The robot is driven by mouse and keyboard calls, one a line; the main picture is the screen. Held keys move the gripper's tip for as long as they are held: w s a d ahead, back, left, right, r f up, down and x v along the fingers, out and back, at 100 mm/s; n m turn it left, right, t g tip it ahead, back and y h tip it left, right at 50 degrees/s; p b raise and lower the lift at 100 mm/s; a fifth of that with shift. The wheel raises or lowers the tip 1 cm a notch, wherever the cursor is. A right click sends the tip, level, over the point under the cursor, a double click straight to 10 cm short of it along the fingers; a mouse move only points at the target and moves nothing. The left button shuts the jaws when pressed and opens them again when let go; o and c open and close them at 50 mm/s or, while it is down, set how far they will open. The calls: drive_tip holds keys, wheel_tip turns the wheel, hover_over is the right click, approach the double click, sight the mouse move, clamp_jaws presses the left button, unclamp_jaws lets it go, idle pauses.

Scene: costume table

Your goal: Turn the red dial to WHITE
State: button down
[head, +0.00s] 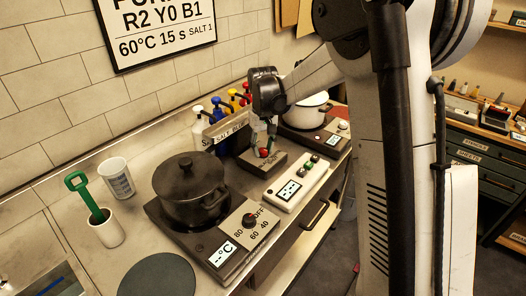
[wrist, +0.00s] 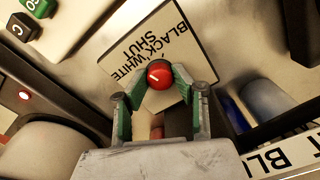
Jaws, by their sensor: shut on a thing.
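The red dial (wrist: 160,74) sits on a pale label plate (wrist: 155,40) marked BLACK, WHITE and SHUT. My gripper (wrist: 161,90) has its two green-padded fingers on either side of the dial, shut on it. A short pale pointer mark shows on the dial; I cannot tell for sure which word it faces. In the head view my gripper (head: 263,145) points down at the dark dial box (head: 268,169) behind the white control panel. There the dial (head: 264,153) is mostly hidden by the fingers.
A dark pot (head: 190,187) stands on a hotplate at the left front. A white pot (head: 305,113) stands on another unit behind my wrist. Colored bottles (head: 234,101) and a labeled rack (head: 226,132) stand close beside the gripper. A white control panel (head: 297,183) lies in front.

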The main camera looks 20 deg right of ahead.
sight(263, 150)
drive_tip(key=n+b, duration=0.1)
drive_tip(key=n, duration=0.4)
drive_tip(key=shift+b, duration=0.35)
idle(0.4)
drive_tip(key=c, duration=1.4)
unclamp_jaws()
wheel_tip(263, 150, up, 12)
drive_tip(key=shift+r, duration=0.1)
